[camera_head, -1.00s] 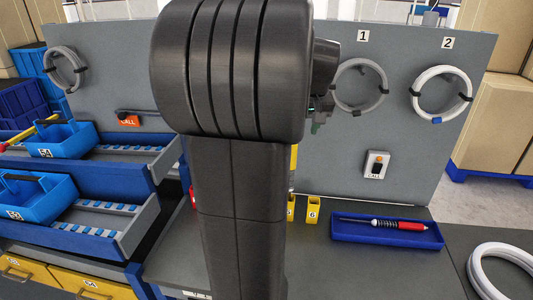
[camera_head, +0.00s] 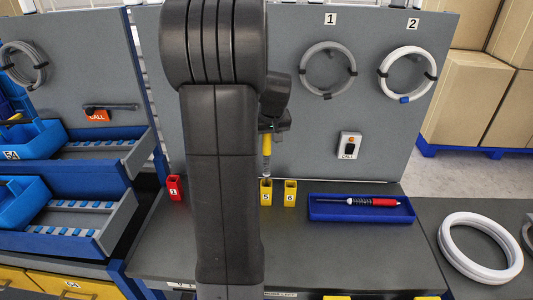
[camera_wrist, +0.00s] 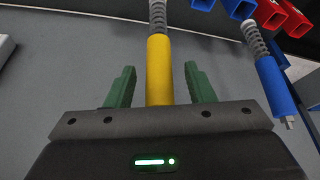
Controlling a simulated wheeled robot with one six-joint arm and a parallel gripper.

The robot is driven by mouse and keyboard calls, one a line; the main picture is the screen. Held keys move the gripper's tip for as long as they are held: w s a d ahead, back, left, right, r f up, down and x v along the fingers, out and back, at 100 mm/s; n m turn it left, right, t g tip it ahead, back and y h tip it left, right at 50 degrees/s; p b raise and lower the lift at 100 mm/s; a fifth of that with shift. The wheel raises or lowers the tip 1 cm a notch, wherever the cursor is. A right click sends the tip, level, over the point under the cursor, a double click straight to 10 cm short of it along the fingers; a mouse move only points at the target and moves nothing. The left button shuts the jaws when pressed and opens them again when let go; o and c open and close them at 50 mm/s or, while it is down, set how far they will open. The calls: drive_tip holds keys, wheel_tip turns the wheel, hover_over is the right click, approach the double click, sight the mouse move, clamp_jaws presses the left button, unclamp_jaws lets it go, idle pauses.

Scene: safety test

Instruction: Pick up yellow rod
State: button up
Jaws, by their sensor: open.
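The yellow rod (camera_head: 267,143) stands upright at my gripper (camera_head: 272,126) in the head view. Its thinner lower part reaches down to the yellow holder marked 5 (camera_head: 265,193). In the wrist view the yellow rod (camera_wrist: 159,62) with its grey spring lies between the two green fingers of my gripper (camera_wrist: 161,88). The fingers are open, with a gap on both sides of the rod. My own arm hides part of the bench in the head view.
A yellow holder marked 6 (camera_head: 290,193) stands right beside holder 5. A blue rod (camera_wrist: 275,88) is close on the right in the wrist view, near red and blue holders. A blue tray (camera_head: 325,214) holds a red-handled tool (camera_head: 372,202). A grey panel (camera_head: 400,145) rises behind.

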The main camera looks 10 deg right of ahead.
drive_tip(key=shift+w+f, duration=0.1)
drive_tip(key=shift+f, duration=0.35)
clamp_jaws()
